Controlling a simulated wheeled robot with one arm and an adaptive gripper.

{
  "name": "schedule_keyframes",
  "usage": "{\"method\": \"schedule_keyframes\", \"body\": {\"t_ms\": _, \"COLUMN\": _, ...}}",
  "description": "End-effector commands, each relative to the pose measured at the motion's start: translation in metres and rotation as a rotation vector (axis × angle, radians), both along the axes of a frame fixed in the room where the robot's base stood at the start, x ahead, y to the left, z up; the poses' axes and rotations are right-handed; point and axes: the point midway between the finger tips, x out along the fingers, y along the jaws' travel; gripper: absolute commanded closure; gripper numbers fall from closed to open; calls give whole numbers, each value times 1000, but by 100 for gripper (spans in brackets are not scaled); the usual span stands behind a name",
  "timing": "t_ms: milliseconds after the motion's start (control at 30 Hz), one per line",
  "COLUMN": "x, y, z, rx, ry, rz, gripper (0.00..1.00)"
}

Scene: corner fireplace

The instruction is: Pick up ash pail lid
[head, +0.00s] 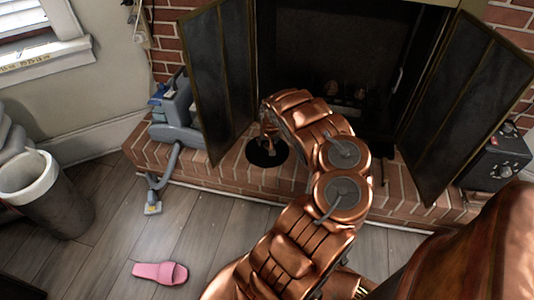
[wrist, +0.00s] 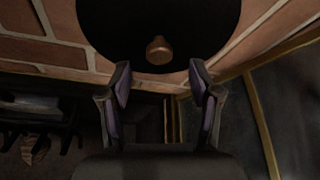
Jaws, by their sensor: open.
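The ash pail lid is a round black disc (head: 266,154) on the brick hearth in the head view, partly hidden by my gripper and wrist. In the wrist view the black lid (wrist: 120,30) fills the top middle, cut off by the frame edge, with a small copper-coloured knob (wrist: 159,50). My gripper (wrist: 159,75) is open, with its two dark fingers apart. The knob shows just beyond the fingertips, in line with the gap between them. Nothing is held. In the head view my gripper (head: 268,140) is over the lid.
The open fireplace doors stand left (head: 220,80) and right (head: 465,110) of my arm. A grey-blue vacuum (head: 178,115) is left on the brick hearth (head: 230,180). A black box (head: 497,160) is right. A pink slipper (head: 160,273) and a bin (head: 45,195) are on the floor.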

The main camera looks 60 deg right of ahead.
Motion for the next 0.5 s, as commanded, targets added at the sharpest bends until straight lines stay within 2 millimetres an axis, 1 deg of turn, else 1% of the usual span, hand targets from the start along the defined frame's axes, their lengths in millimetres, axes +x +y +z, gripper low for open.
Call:
{"method": "schedule_keyframes", "body": {"t_ms": 167, "x": 2, "y": -2, "z": -7, "rx": 1, "ry": -1, "rz": 0, "gripper": 37}}
{"method": "schedule_keyframes", "body": {"t_ms": 500, "x": 12, "y": -13, "z": -42, "rx": 0, "ry": -2, "rz": -1, "gripper": 37}}
